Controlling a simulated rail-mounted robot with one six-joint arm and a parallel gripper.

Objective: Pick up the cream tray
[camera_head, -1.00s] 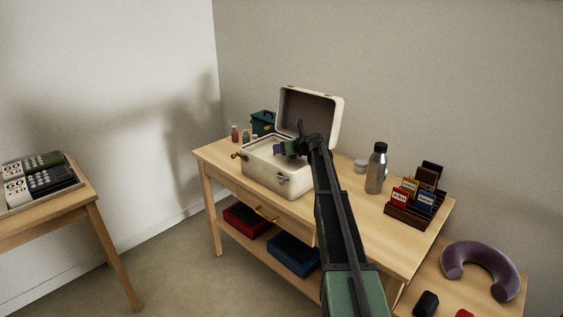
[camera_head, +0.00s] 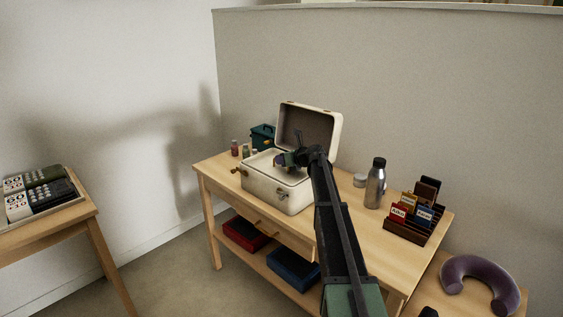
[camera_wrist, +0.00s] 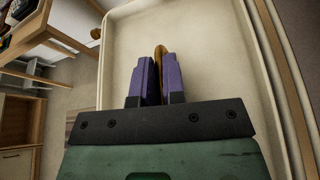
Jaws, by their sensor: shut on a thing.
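The cream tray (camera_wrist: 215,45) fills most of the wrist view, with a pale flat floor and a raised rim. A tan, upright grip piece (camera_wrist: 160,58) stands between my two purple fingers. My gripper (camera_wrist: 152,72) is shut on this piece. In the head view the tray (camera_head: 262,160) shows as a pale surface in the mouth of the open cream case (camera_head: 272,193). My gripper (camera_head: 281,160) is over it there, and my arm hides its right part. I cannot tell whether the tray is raised off its seat.
The case lid (camera_head: 312,122) stands open behind my gripper. A teal box (camera_head: 263,136) and small bottles (camera_head: 235,148) are at the back left of the table. A steel bottle (camera_head: 375,185) and a card rack (camera_head: 412,218) stand to the right.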

